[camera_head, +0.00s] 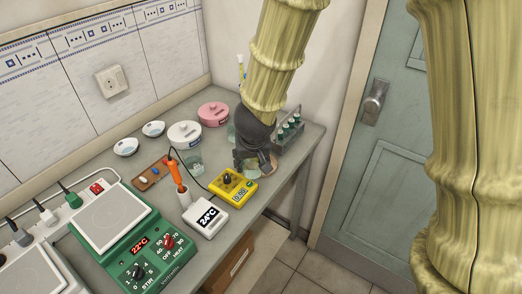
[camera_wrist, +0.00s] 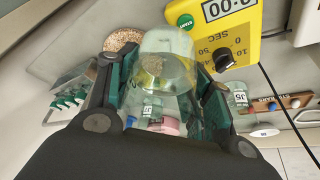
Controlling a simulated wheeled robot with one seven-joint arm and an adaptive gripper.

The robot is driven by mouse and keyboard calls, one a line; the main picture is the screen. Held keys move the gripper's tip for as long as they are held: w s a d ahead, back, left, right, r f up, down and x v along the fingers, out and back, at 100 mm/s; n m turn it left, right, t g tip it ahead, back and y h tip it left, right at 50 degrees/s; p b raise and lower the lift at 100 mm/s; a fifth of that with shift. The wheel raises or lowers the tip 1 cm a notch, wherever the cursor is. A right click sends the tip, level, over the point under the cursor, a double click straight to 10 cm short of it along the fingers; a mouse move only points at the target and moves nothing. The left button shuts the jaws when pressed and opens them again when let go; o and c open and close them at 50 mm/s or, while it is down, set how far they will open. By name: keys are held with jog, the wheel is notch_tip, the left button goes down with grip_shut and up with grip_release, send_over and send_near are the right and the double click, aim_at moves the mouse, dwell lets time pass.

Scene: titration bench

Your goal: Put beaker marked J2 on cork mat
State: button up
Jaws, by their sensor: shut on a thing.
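My gripper (camera_wrist: 160,85) is shut on a clear glass beaker (camera_wrist: 168,62) in the wrist view. Its marking is not readable, so I cannot tell whether it is J2. The round, speckled cork mat (camera_wrist: 122,42) lies just left of the held beaker, partly covered by a finger and the beaker. In the head view my gripper (camera_head: 252,160) is low over the bench's far right part and hides most of the beaker. Two other labelled glass beakers show in the wrist view, one between the fingers farther off (camera_wrist: 151,108) and one at the right (camera_wrist: 238,97).
A yellow timer (camera_head: 232,188) is close in front of my gripper. A rack of green-capped bottles (camera_head: 289,128) stands behind it at the right.

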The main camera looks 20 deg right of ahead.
jog(key=w+d, duration=0.1)
jog(key=w, duration=0.1)
jog(key=w+d+p, duration=0.1)
jog(key=w+d, duration=0.2)
jog(key=w, duration=0.1)
jog(key=shift+w+d+f, duration=0.1)
jog(key=shift+d+f, duration=0.15)
jog(key=shift+f, duration=0.05)
jog(key=shift+s+b+x, duration=0.2)
jog(key=shift+b+x, duration=0.25)
jog(key=shift+x, duration=0.45)
jog(key=shift+s+b+x, duration=0.15)
jog(key=shift+b+x, duration=0.3)
jog(key=shift+x, duration=0.5)
jog(key=shift+d+f, duration=0.1)
jog(key=shift+f, duration=0.15)
jog(key=o, duration=1.1)
jog(key=shift+s+r, duration=0.15)
jog(key=shift+r, duration=0.35)
jog(key=p+v, duration=0.6)
jog(key=v, duration=0.5)
jog(key=shift+s, duration=0.1)
